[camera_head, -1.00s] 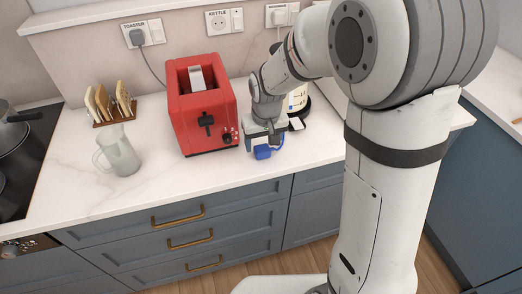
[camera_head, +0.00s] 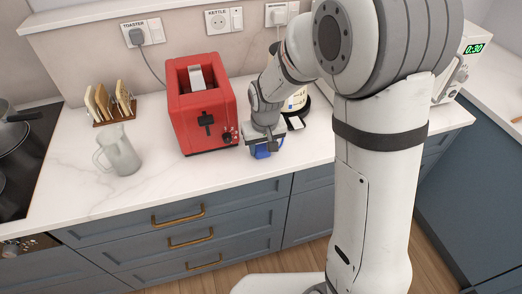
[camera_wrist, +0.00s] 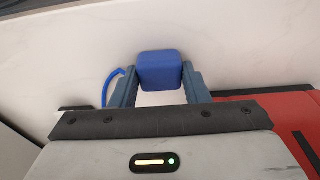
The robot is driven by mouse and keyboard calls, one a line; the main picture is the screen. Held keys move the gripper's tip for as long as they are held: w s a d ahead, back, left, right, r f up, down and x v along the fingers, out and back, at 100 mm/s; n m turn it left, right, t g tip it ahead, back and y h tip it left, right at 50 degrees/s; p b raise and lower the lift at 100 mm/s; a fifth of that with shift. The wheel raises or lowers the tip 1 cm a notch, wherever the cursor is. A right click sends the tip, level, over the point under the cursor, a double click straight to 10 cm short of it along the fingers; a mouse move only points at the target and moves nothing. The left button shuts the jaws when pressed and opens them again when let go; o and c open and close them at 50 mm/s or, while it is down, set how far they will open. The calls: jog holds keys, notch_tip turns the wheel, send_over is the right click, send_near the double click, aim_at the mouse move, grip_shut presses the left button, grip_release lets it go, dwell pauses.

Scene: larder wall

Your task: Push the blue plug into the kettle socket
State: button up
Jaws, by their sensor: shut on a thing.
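The blue plug (camera_wrist: 161,71) sits between the two fingers of my gripper (camera_wrist: 160,88) in the wrist view, and the gripper is shut on it. In the head view my gripper (camera_head: 264,144) is low over the front of the counter, just right of the red toaster, with the blue plug (camera_head: 262,153) at its tip. A blue cord (camera_wrist: 112,84) curves off to the left of the plug in the wrist view. The kettle socket (camera_head: 218,21), a white plate marked KETTLE, is on the back wall with its round outlet empty. The plug's prongs are hidden.
The red toaster (camera_head: 202,105) stands left of my gripper. The kettle (camera_head: 296,101) is behind my arm, partly hidden. The toaster socket (camera_head: 140,35) holds a grey plug. A toast rack (camera_head: 112,104) and glass jug (camera_head: 119,152) stand left. A microwave (camera_head: 452,72) is at right.

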aim_at(262, 148)
jog(key=shift+c, duration=1.3)
notch_tip(262, 148, up, 10)
jog(key=shift+b, duration=0.3)
